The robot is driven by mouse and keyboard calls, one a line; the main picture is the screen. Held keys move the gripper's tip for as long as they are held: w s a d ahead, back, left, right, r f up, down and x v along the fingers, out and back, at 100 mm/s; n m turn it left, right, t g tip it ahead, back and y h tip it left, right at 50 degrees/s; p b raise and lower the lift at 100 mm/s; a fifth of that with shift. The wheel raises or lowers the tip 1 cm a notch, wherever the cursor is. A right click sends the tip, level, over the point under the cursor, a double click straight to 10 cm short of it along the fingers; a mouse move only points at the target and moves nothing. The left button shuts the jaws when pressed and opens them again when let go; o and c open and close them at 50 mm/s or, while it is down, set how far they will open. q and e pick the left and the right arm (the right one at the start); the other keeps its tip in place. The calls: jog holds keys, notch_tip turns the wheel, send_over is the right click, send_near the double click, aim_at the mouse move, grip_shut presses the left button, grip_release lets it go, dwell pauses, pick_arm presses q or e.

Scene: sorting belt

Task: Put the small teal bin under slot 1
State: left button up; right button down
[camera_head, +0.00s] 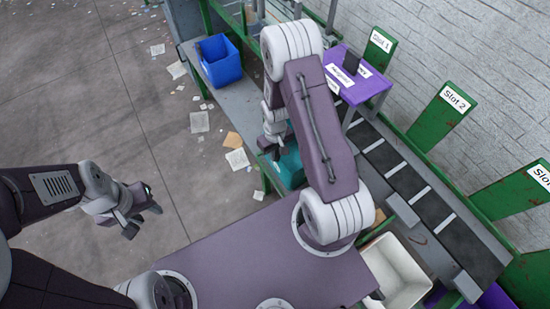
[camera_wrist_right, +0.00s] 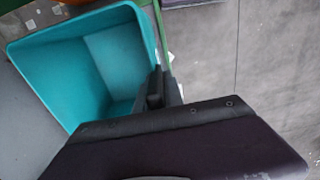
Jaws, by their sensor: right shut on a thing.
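The small teal bin (camera_head: 291,169) is partly hidden behind my right arm in the head view. In the right wrist view the teal bin (camera_wrist_right: 122,62) shows its open, empty inside. My right gripper (camera_head: 272,150) is shut on the bin's rim; its dark fingers (camera_wrist_right: 157,92) show at the rim's right side in the wrist view. The slot 1 sign (camera_head: 381,41) is on a green panel at the top right, beyond the purple stand. My left gripper (camera_head: 144,221) hangs over the floor at the left, open and empty.
A blue bin (camera_head: 219,62) stands on the grey ledge at the top. A purple stand (camera_head: 358,88) with labels is beside the dark belt (camera_head: 432,212). The slot 2 panel (camera_head: 440,116) is farther right. A white bin (camera_head: 396,273) is at the lower right. Paper scraps litter the floor.

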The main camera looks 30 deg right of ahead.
notch_tip(320, 180, down, 3)
jog(key=shift+f, duration=0.25)
jog(key=c, duration=1.5)
grip_release()
jog(key=shift+o, duration=0.2)
